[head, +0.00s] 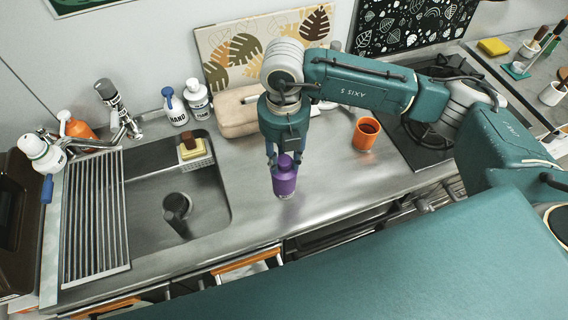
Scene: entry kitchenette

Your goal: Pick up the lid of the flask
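The purple flask (285,182) stands upright on the steel counter, to the right of the sink. Its purple lid (285,163) is on top of it. My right gripper (285,160) points down from above, with its fingers on either side of the lid. I cannot tell whether the fingers touch the lid or stand a little apart from it. The gripper's body hides part of what is behind the flask. My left gripper is not in view.
An orange mug (366,135) stands right of the flask, near the black stove (432,140). A beige pouch (237,113) lies behind. The sink (150,215) at left holds a dark cylinder (178,214). Counter around the flask is clear.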

